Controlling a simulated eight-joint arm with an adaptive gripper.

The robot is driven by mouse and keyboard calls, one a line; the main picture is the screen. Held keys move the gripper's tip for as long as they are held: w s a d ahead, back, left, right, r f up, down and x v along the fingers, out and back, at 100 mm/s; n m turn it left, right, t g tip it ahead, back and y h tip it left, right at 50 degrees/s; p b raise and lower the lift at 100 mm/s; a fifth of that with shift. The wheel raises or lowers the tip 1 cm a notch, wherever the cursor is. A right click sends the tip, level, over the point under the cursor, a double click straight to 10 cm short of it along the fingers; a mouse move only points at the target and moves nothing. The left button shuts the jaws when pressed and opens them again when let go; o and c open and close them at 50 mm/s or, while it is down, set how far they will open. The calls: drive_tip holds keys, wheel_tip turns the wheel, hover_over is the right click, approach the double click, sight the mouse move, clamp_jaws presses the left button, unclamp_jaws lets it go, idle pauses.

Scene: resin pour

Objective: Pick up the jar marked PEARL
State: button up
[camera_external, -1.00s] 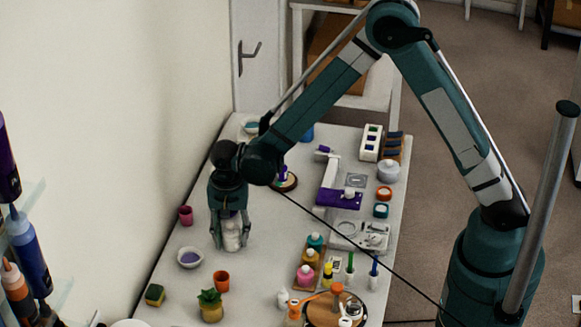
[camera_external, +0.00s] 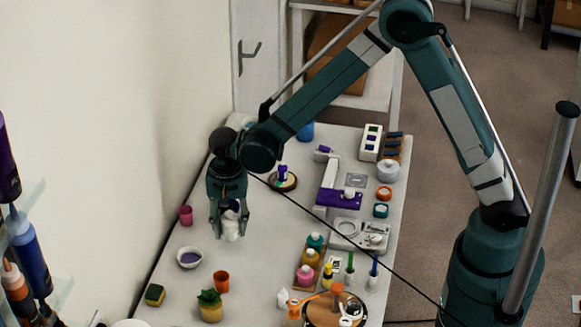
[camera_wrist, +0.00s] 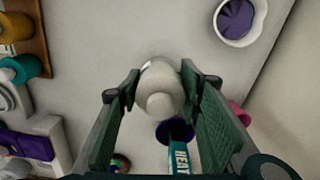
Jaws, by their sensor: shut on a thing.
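A small white jar (camera_external: 231,230) with a rounded pale top is held between the fingers of my gripper (camera_external: 230,222). It also shows in the wrist view (camera_wrist: 158,88), where my gripper (camera_wrist: 160,92) has a finger against each side of it. The jar looks upright and slightly above the table, though the gap is hard to judge. No PEARL marking is readable on it from either view; the fingers cover part of its sides.
A teal tool marked HEAT (camera_wrist: 180,158) with a purple end lies near the jar. A white bowl with purple contents (camera_external: 190,258), a pink cup (camera_external: 186,215) and an orange cup (camera_external: 222,281) stand nearby. Several bottles (camera_external: 306,272) stand to the right.

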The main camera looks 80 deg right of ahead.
sight(229, 212)
drive_tip(key=shift+r, duration=2.95)
